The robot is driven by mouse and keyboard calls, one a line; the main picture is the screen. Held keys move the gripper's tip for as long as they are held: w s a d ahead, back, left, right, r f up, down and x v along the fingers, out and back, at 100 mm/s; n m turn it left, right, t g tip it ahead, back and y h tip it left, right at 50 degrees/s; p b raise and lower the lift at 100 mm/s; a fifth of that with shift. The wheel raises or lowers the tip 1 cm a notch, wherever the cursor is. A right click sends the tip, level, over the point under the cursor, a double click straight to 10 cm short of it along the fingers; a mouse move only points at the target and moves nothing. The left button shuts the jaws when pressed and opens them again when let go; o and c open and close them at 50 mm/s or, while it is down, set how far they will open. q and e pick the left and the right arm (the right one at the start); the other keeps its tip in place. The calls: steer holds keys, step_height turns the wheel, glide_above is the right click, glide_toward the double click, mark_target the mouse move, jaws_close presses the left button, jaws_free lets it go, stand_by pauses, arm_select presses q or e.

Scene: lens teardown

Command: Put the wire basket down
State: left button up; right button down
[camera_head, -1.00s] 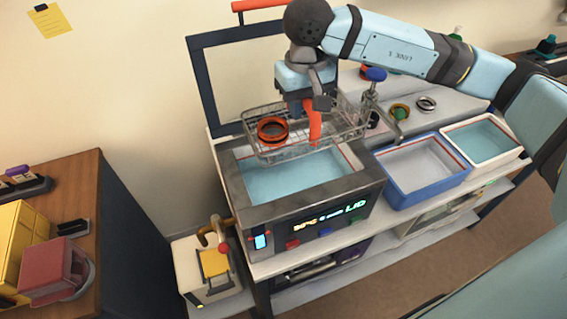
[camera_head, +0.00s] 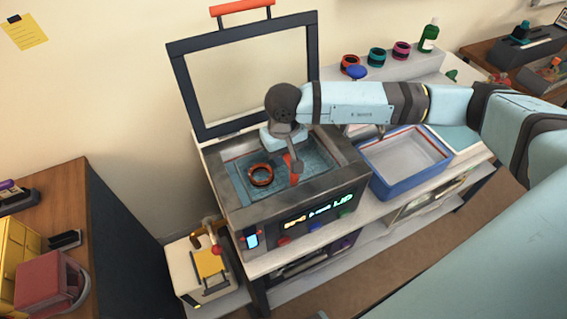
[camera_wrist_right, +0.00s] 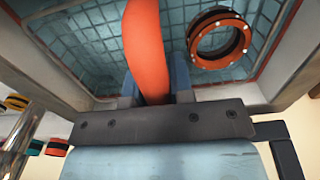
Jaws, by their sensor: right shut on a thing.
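The wire basket (camera_head: 232,172) sits down inside the tank of the cleaner (camera_head: 228,207), its mesh seen through bluish water. In the right wrist view the basket mesh (camera_wrist_right: 88,42) spreads below its thick orange handle (camera_wrist_right: 147,45). A black and orange lens ring (camera_head: 261,174) lies in the basket, and it also shows in the wrist view (camera_wrist_right: 219,38). My right gripper (camera_head: 290,154) is over the tank, shut on the orange handle; its fingers (camera_wrist_right: 153,84) flank the handle. Whether the basket rests on the tank floor is hard to tell. My left gripper is not in view.
The cleaner's framed lid (camera_head: 176,85) stands open behind the tank. A blue tray (camera_head: 402,194) is right of the cleaner, partly behind my arm. Several coloured rings and a green bottle (camera_head: 429,36) stand on the back shelf. A small white and yellow unit (camera_head: 207,268) is at lower left.

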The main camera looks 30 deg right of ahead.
mark_target(284, 170)
step_height(284, 170, down, 4)
steer(key=shift+r, duration=0.2)
steer(key=shift+f+p, duration=0.25)
steer(key=shift+p, duration=0.05)
steer(key=c, duration=1)
jaws_free()
step_height(284, 170, up, 12)
steer(key=shift+r+b, duration=0.1)
steer(key=shift+b, duration=1.1)
